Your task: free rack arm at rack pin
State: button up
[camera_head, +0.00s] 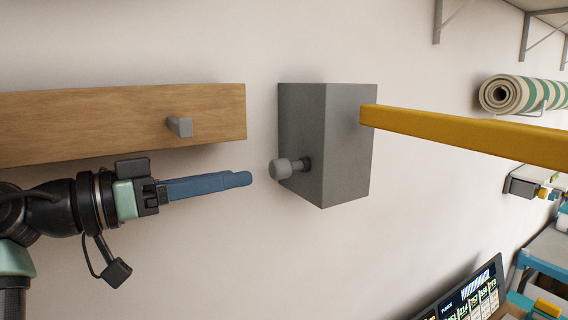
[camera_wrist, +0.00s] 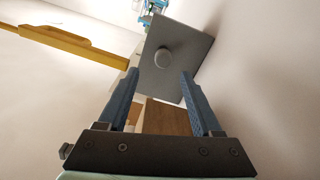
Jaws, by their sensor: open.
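The rack pin (camera_head: 288,168) is a grey round knob on a short stem. It sticks out from the left face of a grey box bracket (camera_head: 345,150) on the wall. A yellow rack arm (camera_head: 465,135) extends from the bracket to the right. My gripper (camera_head: 248,178) points at the knob from the left, its blue fingers just short of it. In the wrist view the knob (camera_wrist: 166,57) faces me beyond and between the open fingers (camera_wrist: 157,85), with nothing held. The rack arm (camera_wrist: 70,40) shows at upper left there.
A wooden board (camera_head: 90,122) with a grey peg (camera_head: 180,127) is on the wall above my arm. A rolled striped mat (camera_head: 525,95) sits on the right wall. A screen (camera_head: 470,295) stands at lower right. Bare wall lies below the bracket.

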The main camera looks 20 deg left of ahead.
aim_at(272, 171)
jog(key=p+x, duration=0.1)
jog(key=x, duration=0.8)
jog(key=shift+a+f, duration=0.1)
jog(key=shift+a, duration=0.05)
jog(key=shift+w+f, duration=0.1)
jog(key=shift+w, duration=0.3)
grip_shut()
dwell(0.6)
